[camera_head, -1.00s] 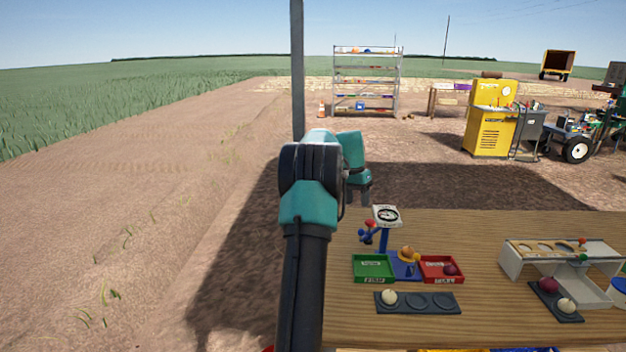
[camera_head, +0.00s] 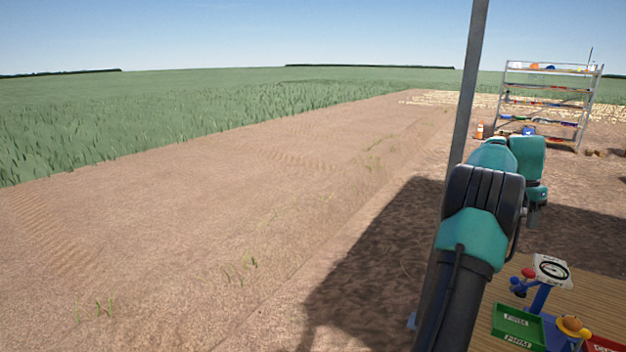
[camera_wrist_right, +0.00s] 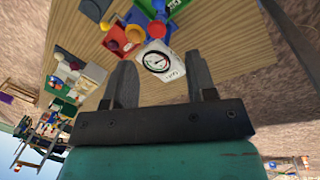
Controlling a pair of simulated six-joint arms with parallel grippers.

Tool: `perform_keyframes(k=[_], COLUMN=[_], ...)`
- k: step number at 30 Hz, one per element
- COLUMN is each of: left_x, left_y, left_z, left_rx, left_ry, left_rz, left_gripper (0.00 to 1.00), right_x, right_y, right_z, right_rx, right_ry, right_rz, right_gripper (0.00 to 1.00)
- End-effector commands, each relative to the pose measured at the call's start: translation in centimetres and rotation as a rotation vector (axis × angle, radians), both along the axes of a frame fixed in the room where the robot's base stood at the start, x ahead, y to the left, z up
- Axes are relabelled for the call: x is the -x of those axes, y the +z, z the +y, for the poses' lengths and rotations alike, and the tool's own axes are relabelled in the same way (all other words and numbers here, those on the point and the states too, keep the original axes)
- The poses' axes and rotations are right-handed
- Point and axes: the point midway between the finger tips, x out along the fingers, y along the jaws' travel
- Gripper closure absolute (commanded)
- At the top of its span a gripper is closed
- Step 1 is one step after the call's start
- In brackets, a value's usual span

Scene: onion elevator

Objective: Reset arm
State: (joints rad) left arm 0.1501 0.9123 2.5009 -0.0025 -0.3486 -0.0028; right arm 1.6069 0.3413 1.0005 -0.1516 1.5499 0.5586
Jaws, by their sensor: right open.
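My right gripper (camera_wrist_right: 162,82) is open in the right wrist view, with its two grey fingers apart and nothing held between them. A white-faced dial scale (camera_wrist_right: 158,63) shows beyond and between the fingertips; contact cannot be told. In the head view, one black and teal arm reaches up from below, and its gripper end (camera_head: 536,212) hangs above and left of the dial scale (camera_head: 551,270). Its fingers are too small there to read. This arm fits my right one. My left gripper is not in view.
The wooden table (camera_head: 586,294) fills the lower right corner. It carries a green tray (camera_head: 517,327), a red tray (camera_head: 606,344) and a blue stand. Open dirt lies left.

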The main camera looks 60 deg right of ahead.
Motion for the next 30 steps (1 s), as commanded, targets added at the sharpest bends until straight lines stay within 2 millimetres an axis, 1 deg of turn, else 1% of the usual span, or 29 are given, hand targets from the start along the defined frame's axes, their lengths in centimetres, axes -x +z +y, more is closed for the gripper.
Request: perform_keyframes(k=[2,4,5,8,9,11,12,13,14,15,17,18,20,21,23,24,26,27,29,30], left_x=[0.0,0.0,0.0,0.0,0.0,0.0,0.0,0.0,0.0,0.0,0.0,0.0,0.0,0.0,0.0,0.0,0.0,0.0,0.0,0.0], left_y=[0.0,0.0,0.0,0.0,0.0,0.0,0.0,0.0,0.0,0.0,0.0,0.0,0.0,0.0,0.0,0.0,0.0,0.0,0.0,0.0], left_z=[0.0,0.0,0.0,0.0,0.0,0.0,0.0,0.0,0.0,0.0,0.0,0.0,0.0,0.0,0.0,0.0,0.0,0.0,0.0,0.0], left_rx=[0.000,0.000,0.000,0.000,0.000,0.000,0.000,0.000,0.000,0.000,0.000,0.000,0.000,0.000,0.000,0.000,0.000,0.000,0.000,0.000], left_ry=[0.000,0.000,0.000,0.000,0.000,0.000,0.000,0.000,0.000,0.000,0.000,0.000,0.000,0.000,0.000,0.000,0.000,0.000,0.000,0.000], left_rz=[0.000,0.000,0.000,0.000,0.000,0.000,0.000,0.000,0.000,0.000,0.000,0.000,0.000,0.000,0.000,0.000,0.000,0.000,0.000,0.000], left_gripper=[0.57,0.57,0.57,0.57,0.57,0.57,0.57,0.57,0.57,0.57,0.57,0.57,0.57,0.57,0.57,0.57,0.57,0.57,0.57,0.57], right_x=[-0.6,-1.6,-2.2,-5.0,-6.5,-8.9,-10.6,-11.9,-13.2,-15.0,-17.6,-19.4,-22.1,-23.9,-26.5,-28.2,-30.7,-32.4,-34.8,-36.4], right_y=[-0.7,-1.8,-2.5,-5.6,-7.2,-9.6,-11.3,-12.5,-13.8,-15.4,-17.7,-19.3,-21.5,-23.0,-25.1,-26.5,-28.5,-29.8,-31.7,-32.9], right_z=[-0.2,-0.5,-0.7,-1.3,-1.5,-1.7,-1.7,-1.7,-1.6,-1.4,-0.9,-0.5,0.4,1.0,2.2,3.1,4.6,5.8,7.6,8.9], right_rx=[-0.004,-0.008,-0.011,-0.021,-0.026,-0.033,-0.038,-0.041,-0.044,-0.049,-0.056,-0.059,-0.066,-0.072,-0.076,-0.081,-0.088,-0.092,-0.099,-0.103], right_ry=[0.013,0.037,0.050,0.116,0.149,0.201,0.239,0.267,0.294,0.329,0.384,0.420,0.473,0.508,0.560,0.596,0.648,0.683,0.736,0.771], right_rz=[-0.005,-0.014,-0.018,-0.041,-0.053,-0.071,-0.084,-0.094,-0.104,-0.116,-0.136,-0.149,-0.168,-0.182,-0.201,-0.214,-0.233,-0.245,-0.265,-0.277], right_gripper=[0.49,0.49,0.49,0.49,0.49,0.49,0.49,0.49,0.49,0.49,0.49,0.49,0.49,0.49,0.49,0.49,0.49,0.49,0.49,0.49])
